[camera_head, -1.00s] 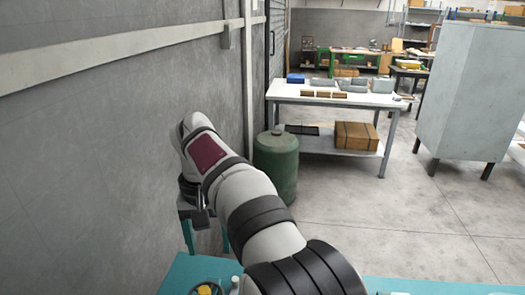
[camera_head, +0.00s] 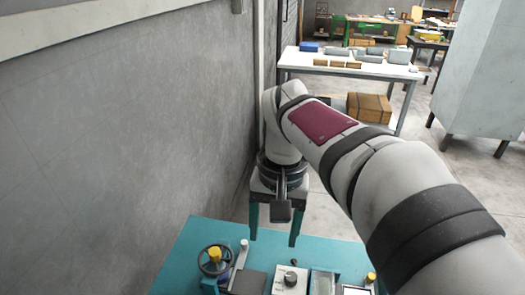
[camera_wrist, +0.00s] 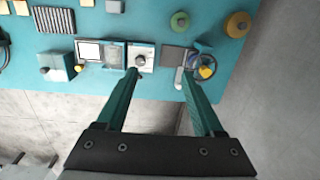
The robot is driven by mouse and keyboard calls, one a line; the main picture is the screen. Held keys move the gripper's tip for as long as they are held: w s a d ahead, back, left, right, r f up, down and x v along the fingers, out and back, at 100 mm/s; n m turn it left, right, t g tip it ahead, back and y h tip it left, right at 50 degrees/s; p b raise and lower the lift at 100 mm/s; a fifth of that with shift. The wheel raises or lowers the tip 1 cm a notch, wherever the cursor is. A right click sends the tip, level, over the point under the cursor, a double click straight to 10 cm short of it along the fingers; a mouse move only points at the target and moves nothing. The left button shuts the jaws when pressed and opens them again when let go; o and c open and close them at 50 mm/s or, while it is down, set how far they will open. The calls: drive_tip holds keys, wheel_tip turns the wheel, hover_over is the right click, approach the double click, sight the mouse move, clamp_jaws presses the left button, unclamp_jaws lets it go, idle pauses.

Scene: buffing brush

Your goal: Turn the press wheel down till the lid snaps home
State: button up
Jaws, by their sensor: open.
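A dark-rimmed hand wheel (camera_head: 204,267) with a yellow knob stands near the left edge of the teal bench. In the wrist view the wheel (camera_wrist: 209,52) is beyond and right of my right fingertip, partly hidden. My gripper (camera_head: 273,232) hangs above the bench's far edge with two teal fingers apart. It also shows in the wrist view (camera_wrist: 157,73), empty, with a clear gap between the fingers. The gripper is apart from the wheel. I cannot tell which part is the lid.
A white box with a dark knob (camera_head: 289,281) stands right of the wheel, with a dark plate (camera_head: 247,281) between them. The teal bench (camera_head: 210,232) carries several other small items. A grey wall (camera_head: 110,160) runs along the left. A white table (camera_head: 350,70) stands behind.

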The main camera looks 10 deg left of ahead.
drive_tip(key=w+a+f+n, duration=0.1)
drive_tip(key=w+a+n, duration=0.1)
drive_tip(key=w+a, duration=0.35)
drive_tip(key=n, duration=0.1)
approach(214, 252)
drive_tip(key=shift+h, duration=0.3)
drive_tip(key=f, duration=0.9)
drive_tip(key=shift+s+a+f, duration=0.1)
drive_tip(key=shift+a, duration=0.15)
